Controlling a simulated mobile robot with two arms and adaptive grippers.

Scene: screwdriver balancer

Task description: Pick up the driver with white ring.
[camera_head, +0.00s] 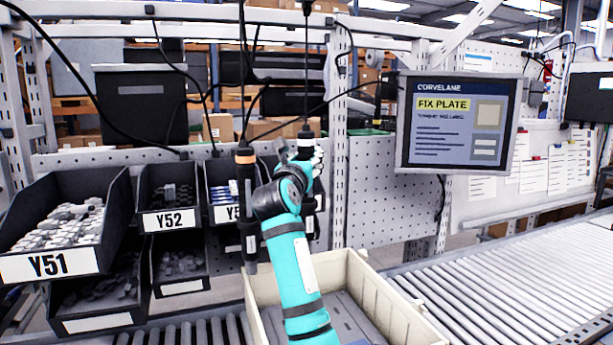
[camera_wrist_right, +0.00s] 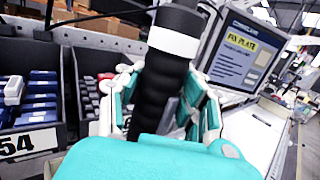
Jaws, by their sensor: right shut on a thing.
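The driver with white ring (camera_head: 305,131) hangs from a black cable over the crate, right of the driver with an orange ring (camera_head: 246,190). In the right wrist view, the black grip of the white-ringed driver (camera_wrist_right: 163,82) stands slightly tilted between the fingers, with its white ring above them. My right gripper (camera_head: 304,163) is shut around this driver below the ring; its fingers show on both sides in the wrist view (camera_wrist_right: 160,100). My arm hides most of the driver's lower part in the head view. My left gripper is not in view.
Dark bins, one marked Y51 (camera_head: 50,265) and one marked Y52 (camera_head: 169,218), stand at the left. A cream crate (camera_head: 395,306) sits below my right arm. A screen (camera_head: 457,122) hangs right of the driver. A roller conveyor (camera_head: 500,285) runs at the right.

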